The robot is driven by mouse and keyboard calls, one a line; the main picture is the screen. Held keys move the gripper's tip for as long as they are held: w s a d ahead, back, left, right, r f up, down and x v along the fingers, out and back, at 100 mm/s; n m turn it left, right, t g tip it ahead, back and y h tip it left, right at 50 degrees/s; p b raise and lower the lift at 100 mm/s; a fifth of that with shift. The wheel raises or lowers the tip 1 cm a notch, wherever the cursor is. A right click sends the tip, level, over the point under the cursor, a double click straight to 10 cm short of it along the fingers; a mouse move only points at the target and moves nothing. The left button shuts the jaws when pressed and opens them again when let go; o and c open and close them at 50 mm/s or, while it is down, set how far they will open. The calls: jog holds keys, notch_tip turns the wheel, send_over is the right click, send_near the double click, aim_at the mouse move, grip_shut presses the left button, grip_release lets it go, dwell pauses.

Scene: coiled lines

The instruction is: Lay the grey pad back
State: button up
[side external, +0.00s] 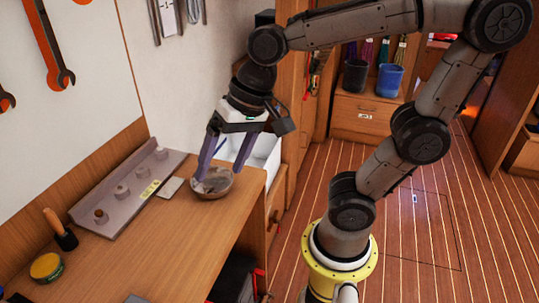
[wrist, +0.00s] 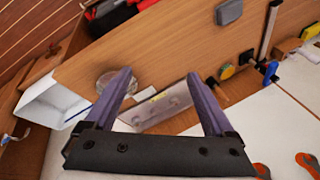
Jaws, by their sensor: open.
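A dark grey pad (wrist: 229,11) with rounded corners lies flat on the wooden bench near its front edge in the wrist view. In the side view, a grey edge (side external: 135,299) that looks like the same pad is cut off by the bottom of the picture. A smaller, light grey square (side external: 171,187) lies beside a round bowl (side external: 225,188). I cannot tell for certain which one the task means. My gripper (side external: 220,175) is open, its purple fingers pointing down above the bowl. The fingers (wrist: 157,76) hold nothing between them in the wrist view.
A grey panel (side external: 128,203) with several round knobs and a yellow label lies along the wall. A brush (side external: 62,233) and a yellow-green tin (side external: 47,266) are near it. A white bin (side external: 265,155) stands past the bench end. The bench front is mostly clear.

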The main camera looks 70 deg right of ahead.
jog(key=s+d+f+n+t+h, duration=0.1)
jog(key=s+d+n+h, duration=0.1)
jog(key=s+d+n, duration=0.4)
jog(key=shift+s+d+f+t, duration=0.2)
jog(key=shift+s+d+t, duration=0.1)
jog(key=shift+s+t, duration=0.1)
dwell(0.8)
